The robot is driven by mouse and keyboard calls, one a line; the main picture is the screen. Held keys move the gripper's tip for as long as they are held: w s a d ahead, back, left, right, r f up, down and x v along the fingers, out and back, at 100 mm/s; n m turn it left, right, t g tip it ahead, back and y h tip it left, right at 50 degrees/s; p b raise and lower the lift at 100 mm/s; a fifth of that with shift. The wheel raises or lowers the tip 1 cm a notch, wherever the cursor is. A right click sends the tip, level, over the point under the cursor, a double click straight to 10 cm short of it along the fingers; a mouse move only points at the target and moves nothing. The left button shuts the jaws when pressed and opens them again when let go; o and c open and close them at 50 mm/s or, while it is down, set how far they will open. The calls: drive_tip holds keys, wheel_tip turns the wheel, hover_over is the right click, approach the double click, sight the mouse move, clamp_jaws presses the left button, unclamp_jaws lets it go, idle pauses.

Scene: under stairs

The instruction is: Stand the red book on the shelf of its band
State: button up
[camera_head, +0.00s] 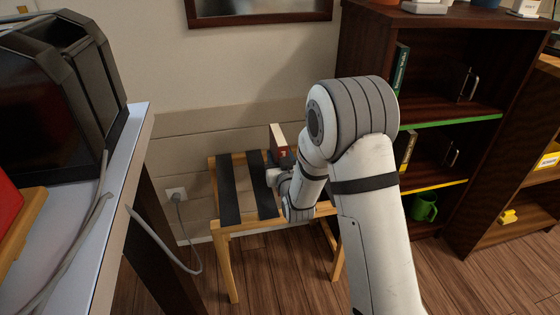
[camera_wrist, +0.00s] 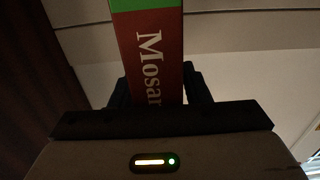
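The red book (camera_head: 279,144) is upright over the slatted wooden stand, its pale page edge showing; I cannot tell whether it touches the stand. In the wrist view its red spine (camera_wrist: 155,75) has white lettering starting "Mosar" and a green band at the top. My gripper (camera_wrist: 158,92) has a dark finger on each side of the spine and appears shut on the book. The gripper in the head view (camera_head: 283,167) is partly hidden by my arm. The dark bookcase at right has a shelf with a green edge band (camera_head: 450,122) and a lower one with a yellow band (camera_head: 436,186).
A dark green book (camera_head: 400,68) stands on the green-banded shelf, beside a wire bookend (camera_head: 468,84). A yellow-and-black book (camera_head: 407,150) stands on the yellow-banded shelf. A green mug (camera_head: 424,207) is below. The slatted stand (camera_head: 231,226) is by the wall; a desk (camera_head: 125,185) is at left.

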clamp_jaws()
drive_tip(key=shift+r, duration=0.1)
